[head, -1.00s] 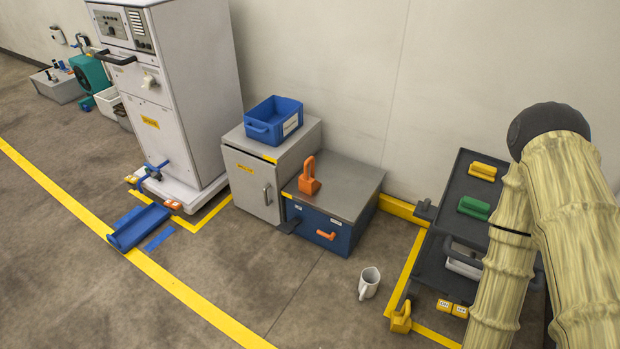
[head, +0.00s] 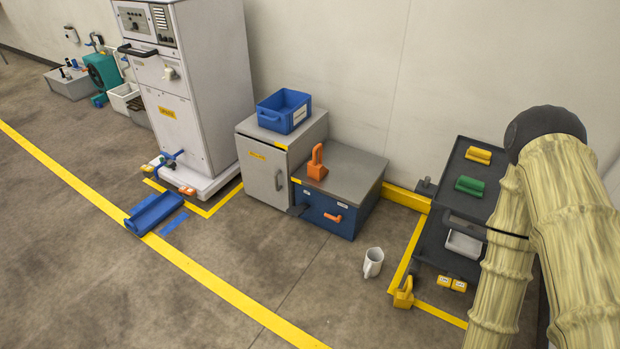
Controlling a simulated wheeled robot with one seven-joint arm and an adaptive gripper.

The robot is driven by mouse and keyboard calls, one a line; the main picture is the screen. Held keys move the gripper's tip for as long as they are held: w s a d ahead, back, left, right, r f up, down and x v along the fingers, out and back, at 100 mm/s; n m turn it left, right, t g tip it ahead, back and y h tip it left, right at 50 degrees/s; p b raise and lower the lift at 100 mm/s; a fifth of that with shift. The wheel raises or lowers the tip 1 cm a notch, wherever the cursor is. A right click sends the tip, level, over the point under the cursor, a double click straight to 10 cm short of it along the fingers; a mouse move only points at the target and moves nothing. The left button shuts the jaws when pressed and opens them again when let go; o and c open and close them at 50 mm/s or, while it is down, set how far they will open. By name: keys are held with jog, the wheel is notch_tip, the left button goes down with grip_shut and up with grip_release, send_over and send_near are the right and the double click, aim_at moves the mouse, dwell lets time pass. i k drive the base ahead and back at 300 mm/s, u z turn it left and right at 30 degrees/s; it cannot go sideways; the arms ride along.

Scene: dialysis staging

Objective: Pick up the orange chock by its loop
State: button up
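The orange chock (head: 317,169) with its upright loop (head: 317,153) sits on the grey top of the blue chest (head: 352,166), near its left edge. The loop points up and nothing touches it. My arm, in a pale ribbed sleeve, fills the right side of the head view. My gripper is outside the frame, so its state does not show.
A grey cabinet (head: 258,172) carrying a blue bin (head: 294,125) stands left of the chest. A white mug (head: 373,262) stands on the floor in front. A dark cart (head: 435,245) is at right. A blue tray (head: 153,212) lies at left.

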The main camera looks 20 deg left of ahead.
aim_at(316, 170)
jog(key=u, duration=0.7)
jog(key=i, duration=0.2)
jog(key=u, duration=1)
jog(key=i, duration=1.9)
jog(key=z, duration=1.45)
jog(key=i, duration=1)
jog(key=z, duration=0.3)
